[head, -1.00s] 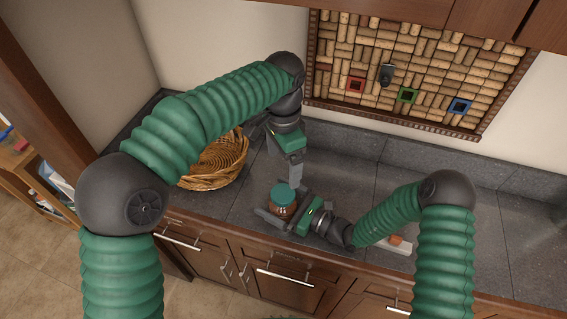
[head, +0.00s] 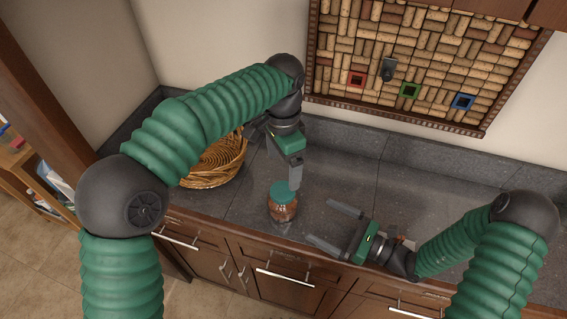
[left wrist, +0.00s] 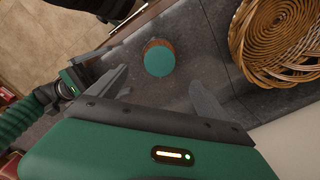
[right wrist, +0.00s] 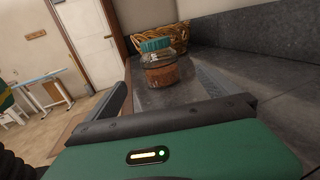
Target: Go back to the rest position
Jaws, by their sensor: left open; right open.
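My left gripper (head: 294,180) is open and points down just behind and above a jar with a teal lid and brown contents (head: 283,203). In the left wrist view the teal lid (left wrist: 159,60) shows between the open fingers, apart from them. My right gripper (head: 328,226) is open and empty, low over the counter's front, to the right of the jar. In the right wrist view the jar (right wrist: 161,66) stands upright ahead, beyond the fingertips.
A wicker basket (head: 215,165) stands at the back left of the grey counter (head: 345,180). A cork board (head: 425,60) hangs on the wall behind. Wooden cabinets with metal handles (head: 285,277) lie below the front edge. The counter's middle is clear.

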